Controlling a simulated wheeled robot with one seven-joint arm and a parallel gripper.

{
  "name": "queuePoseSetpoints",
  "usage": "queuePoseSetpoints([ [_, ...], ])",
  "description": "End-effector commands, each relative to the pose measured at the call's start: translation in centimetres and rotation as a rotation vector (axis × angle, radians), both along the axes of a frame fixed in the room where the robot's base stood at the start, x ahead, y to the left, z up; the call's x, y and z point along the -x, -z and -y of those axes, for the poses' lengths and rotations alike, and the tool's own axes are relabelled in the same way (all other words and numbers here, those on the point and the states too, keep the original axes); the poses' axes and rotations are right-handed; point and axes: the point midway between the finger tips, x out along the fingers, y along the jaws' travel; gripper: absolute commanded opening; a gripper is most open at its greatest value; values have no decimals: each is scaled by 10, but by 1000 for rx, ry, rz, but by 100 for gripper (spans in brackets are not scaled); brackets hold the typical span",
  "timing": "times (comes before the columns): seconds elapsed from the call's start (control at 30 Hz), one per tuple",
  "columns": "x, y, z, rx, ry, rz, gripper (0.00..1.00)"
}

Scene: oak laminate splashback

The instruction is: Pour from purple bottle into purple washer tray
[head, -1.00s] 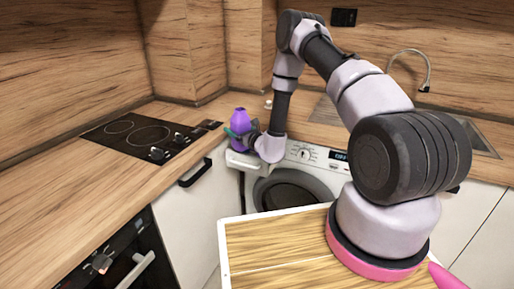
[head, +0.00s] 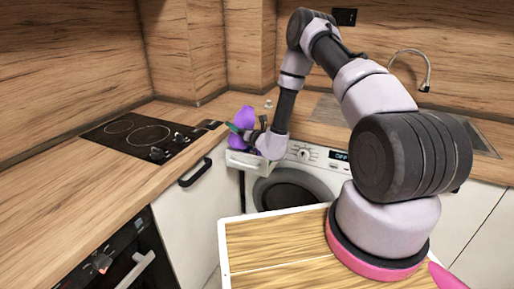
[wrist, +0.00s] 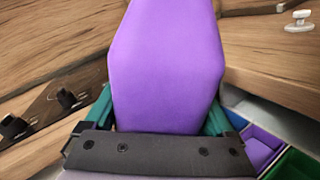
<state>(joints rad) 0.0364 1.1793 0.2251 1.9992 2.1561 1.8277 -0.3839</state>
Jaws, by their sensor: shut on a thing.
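The purple bottle (head: 243,116) is in my gripper (head: 238,130), above and close to the pulled-out washer drawer at the front left of the washing machine. It looks tilted in the head view. In the wrist view the bottle (wrist: 165,70) fills the middle, between the green fingers of my gripper (wrist: 160,115), which is shut on it. The purple washer tray (wrist: 263,144) shows at the lower right of the wrist view, beside a blue and a green compartment. The bottle's mouth, and whether anything flows, cannot be made out.
The washing machine (head: 318,180) stands under the counter, its open drawer (head: 246,161) sticking out. A black hob (head: 140,135) is on the left counter (head: 75,165). A sink and tap (head: 426,75) are at the back right. A small white knob (wrist: 299,21) is on the counter.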

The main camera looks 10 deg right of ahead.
Motion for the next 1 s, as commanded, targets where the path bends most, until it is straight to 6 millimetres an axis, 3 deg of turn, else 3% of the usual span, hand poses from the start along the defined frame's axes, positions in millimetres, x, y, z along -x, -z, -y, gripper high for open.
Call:
queuePoseSetpoints([
  [0.7, -3, 4, 4, -315, -1, -157, 0],
  [1.0, -2, 5, 4, -332, -1, -167, 0],
])
